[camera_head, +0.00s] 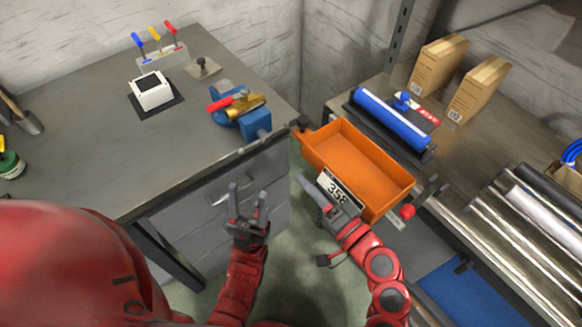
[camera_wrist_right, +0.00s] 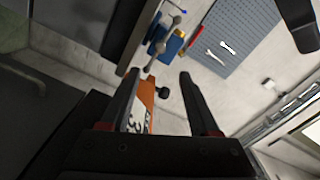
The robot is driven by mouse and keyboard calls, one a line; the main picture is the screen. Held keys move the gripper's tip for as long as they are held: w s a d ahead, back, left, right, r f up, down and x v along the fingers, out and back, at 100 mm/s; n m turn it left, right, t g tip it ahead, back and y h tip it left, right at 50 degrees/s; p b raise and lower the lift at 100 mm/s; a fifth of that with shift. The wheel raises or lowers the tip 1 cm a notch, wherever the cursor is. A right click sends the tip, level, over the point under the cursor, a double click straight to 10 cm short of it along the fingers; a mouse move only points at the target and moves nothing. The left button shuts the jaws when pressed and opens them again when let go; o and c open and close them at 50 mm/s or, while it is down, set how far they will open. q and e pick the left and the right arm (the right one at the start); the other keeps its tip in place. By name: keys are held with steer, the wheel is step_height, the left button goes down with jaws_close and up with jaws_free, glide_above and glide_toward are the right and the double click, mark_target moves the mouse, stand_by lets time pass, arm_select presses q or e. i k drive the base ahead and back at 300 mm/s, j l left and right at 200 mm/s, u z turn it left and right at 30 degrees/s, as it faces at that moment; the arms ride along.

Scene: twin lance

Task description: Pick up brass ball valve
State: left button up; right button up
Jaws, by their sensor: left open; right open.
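The brass ball valve (camera_head: 245,104) has a red lever handle and sits at the blue vise (camera_head: 256,122) on the corner of the grey workbench. My left gripper (camera_head: 248,195) is open and empty, in front of the bench drawers and below the valve in the picture. My right gripper (camera_head: 314,182) is open beside the label end of the orange bin. In the right wrist view its two fingers (camera_wrist_right: 158,90) stand apart, with part of the orange bin seen between them. The vise also shows there (camera_wrist_right: 170,45), small; the valve is hard to make out.
The orange bin (camera_head: 352,160), labelled 358, looks empty and stands between the two benches. A white device (camera_head: 151,92) and a rack of coloured handles (camera_head: 160,55) stand on the left bench. A blue roller (camera_head: 392,120), cardboard boxes (camera_head: 438,65) and metal rolls (camera_head: 520,215) are on the right.

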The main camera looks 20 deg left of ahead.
mark_target(250, 100)
steer(key=k, duration=1)
